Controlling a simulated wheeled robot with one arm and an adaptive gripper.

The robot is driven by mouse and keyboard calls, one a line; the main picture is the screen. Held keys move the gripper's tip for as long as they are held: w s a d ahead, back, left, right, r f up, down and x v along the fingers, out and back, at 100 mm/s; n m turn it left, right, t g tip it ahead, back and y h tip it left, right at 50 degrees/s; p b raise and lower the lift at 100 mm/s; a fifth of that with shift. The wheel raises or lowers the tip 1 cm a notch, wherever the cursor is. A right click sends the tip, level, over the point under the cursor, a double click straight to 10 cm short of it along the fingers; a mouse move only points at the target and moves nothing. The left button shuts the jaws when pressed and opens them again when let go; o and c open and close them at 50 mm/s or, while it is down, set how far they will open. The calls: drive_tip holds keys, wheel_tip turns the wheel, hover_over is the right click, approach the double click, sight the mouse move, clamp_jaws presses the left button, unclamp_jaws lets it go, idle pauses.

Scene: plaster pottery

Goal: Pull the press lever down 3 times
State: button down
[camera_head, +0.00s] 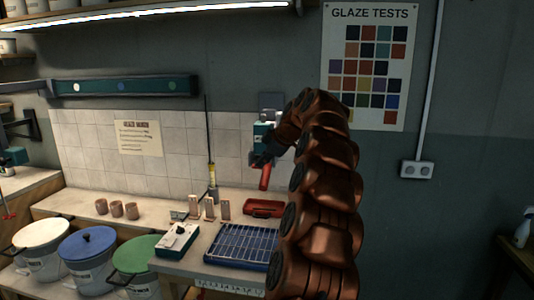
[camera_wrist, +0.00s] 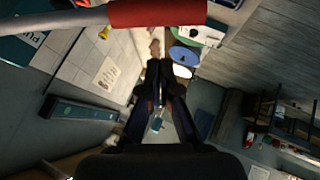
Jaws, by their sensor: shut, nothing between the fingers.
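The press has a teal body (camera_head: 263,131) mounted on the wall in the head view. Its red lever handle (camera_head: 265,177) hangs below the body, tilted slightly. In the wrist view the red handle (camera_wrist: 158,13) crosses the top of the picture on a grey rod (camera_wrist: 60,22). My gripper (camera_wrist: 159,66) is shut and empty, its dark fingers pointing towards the handle but apart from it in that picture. In the head view my gripper (camera_head: 262,158) is dark and small, close to the handle and partly hidden by my arm. Whether it touches the handle cannot be told.
A bench below holds a blue rack (camera_head: 243,246), a red tray (camera_head: 264,208), a white-and-teal box (camera_head: 177,241) and several clay pieces. Lidded buckets (camera_head: 86,247) stand at the left front. A glaze chart (camera_head: 367,65) hangs at right.

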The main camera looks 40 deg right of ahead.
sight(264, 175)
drive_tip(key=shift+d+f+p, duration=0.3)
drive_tip(key=shift+d+f, duration=0.2)
drive_tip(key=shift+f, duration=0.3)
drive_tip(key=shift+d+f+p, duration=0.25)
drive_tip(key=shift+d+f, duration=0.2)
drive_tip(key=shift+f, duration=0.3)
drive_tip(key=shift+w+d+f+b, duration=0.1)
drive_tip(key=shift+w+f+b, duration=0.1)
drive_tip(key=shift+f+b, duration=0.9)
drive_tip(key=f+b, duration=0.1)
drive_tip(key=b, duration=0.1)
drive_tip(key=d+f+b, duration=0.1)
drive_tip(key=b, duration=0.1)
drive_tip(key=f+t+h+b, duration=0.1)
drive_tip(key=b, duration=0.1)
drive_tip(key=shift+w+d+f, duration=0.25)
drive_tip(key=shift+w, duration=0.15)
drive_tip(key=shift+w+d+f+n+t+h+b, duration=0.2)
drive_tip(key=shift+d+f+b, duration=0.4)
drive_tip(key=shift+b, duration=0.5)
drive_tip(key=shift+w+d+f+n+t+h+b, duration=0.1)
drive_tip(key=shift+w+d+f+n+h+b, duration=0.15)
drive_tip(key=shift+f+b, duration=0.65)
drive_tip(key=shift+s+r, duration=0.1)
drive_tip(key=shift+r, duration=0.25)
